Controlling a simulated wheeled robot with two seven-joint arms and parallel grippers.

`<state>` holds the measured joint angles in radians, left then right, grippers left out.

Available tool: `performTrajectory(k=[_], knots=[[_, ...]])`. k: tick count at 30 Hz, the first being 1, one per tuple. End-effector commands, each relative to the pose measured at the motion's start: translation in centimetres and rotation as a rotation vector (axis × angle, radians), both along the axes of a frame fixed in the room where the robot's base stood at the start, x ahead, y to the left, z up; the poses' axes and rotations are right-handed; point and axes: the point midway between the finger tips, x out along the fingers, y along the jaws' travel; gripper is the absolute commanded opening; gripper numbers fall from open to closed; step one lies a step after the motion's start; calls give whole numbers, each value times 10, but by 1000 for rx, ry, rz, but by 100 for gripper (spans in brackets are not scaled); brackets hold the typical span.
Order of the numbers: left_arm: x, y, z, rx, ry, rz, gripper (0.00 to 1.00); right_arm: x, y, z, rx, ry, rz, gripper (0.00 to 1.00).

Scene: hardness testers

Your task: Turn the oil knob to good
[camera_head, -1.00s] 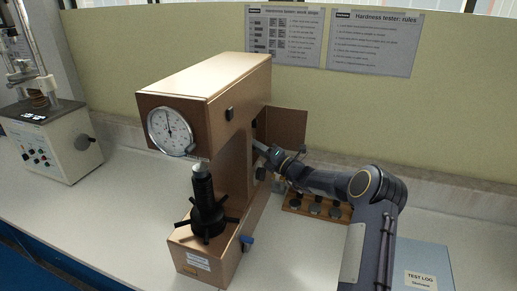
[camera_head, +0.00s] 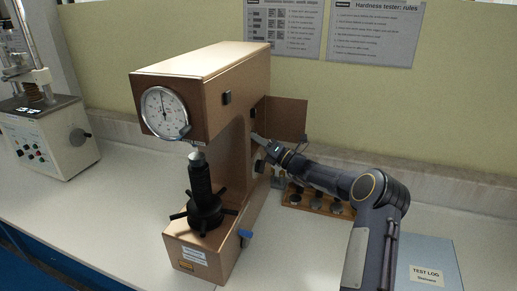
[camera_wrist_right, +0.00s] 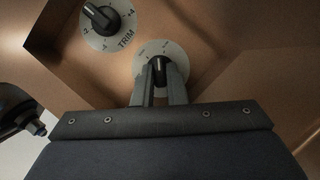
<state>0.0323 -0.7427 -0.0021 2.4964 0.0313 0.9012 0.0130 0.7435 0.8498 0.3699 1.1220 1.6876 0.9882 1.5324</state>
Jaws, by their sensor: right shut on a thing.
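The hardness tester (camera_head: 225,100) is a tan, box-like machine with a round dial gauge (camera_head: 165,113) on its front. In the right wrist view, a black knob (camera_wrist_right: 159,68) on a pale round scale plate sits between my right gripper's fingers (camera_wrist_right: 159,78). The gripper is shut on this knob, whose bar points roughly up and down in the picture. The plate's lettering is too small to read and partly hidden by the fingers. In the head view, my right gripper (camera_head: 259,140) reaches into the tester's side beside an open door (camera_head: 285,118). My left gripper is not in view.
A second knob marked TRIM (camera_wrist_right: 102,17) sits close by, up and left. A black spindle with a spoked handwheel (camera_head: 204,212) and a blue lever (camera_head: 246,234) are on the tester. A wooden block rack (camera_head: 293,200) and test log (camera_head: 425,265) lie right. Another machine (camera_head: 45,135) stands left.

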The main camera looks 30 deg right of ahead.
Motion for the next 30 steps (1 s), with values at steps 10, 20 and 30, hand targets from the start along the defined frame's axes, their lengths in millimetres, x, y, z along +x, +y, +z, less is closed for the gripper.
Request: performTrajectory(k=[10,20,30], knots=[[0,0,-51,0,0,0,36,3,0,-7,-248,-217,1,0],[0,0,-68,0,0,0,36,4,-2,-4,-448,-386,0,0],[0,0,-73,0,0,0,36,6,-3,-3,-557,-478,0,0]])
